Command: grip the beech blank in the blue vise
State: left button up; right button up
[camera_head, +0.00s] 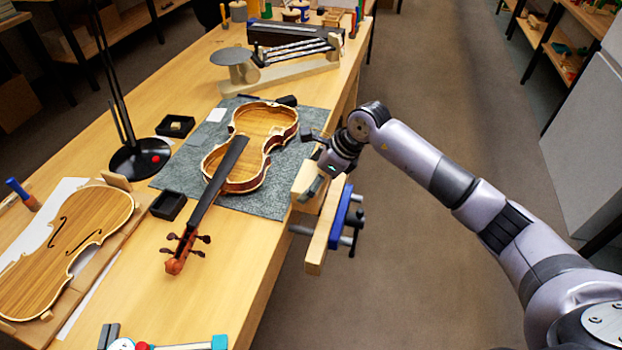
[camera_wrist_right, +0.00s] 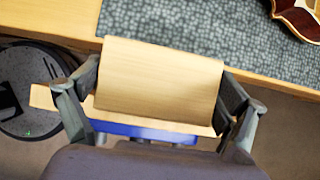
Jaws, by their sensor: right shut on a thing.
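The blue vise (camera_head: 341,213) is on the bench's right edge, with a pale wooden jaw (camera_head: 325,228), a screw and a handle. In the wrist view its blue part (camera_wrist_right: 150,131) shows below the blank. The beech blank (camera_wrist_right: 160,80) is a pale block between the two fingers of my right gripper (camera_wrist_right: 158,105), which is shut on it. In the head view the blank (camera_head: 305,180) is at the bench edge, by the vise's upper end, partly covered by the gripper (camera_head: 322,178). I cannot tell whether the jaw touches it. My left gripper is not in view.
A violin (camera_head: 250,150) lies on a grey mat (camera_head: 265,198) left of the vise. Small black trays (camera_head: 168,205), a lamp base (camera_head: 140,158) and a violin body (camera_head: 65,250) are farther left. Clear floor (camera_head: 420,260) lies right of the bench.

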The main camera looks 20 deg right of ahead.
jog(key=shift+f+b, duration=1.8)
jog(key=shift+f, duration=0.25)
jog(key=o, duration=1.1)
jog(key=shift+o, duration=0.4)
jog(key=shift+f, duration=0.1)
jog(key=v, duration=1.2)
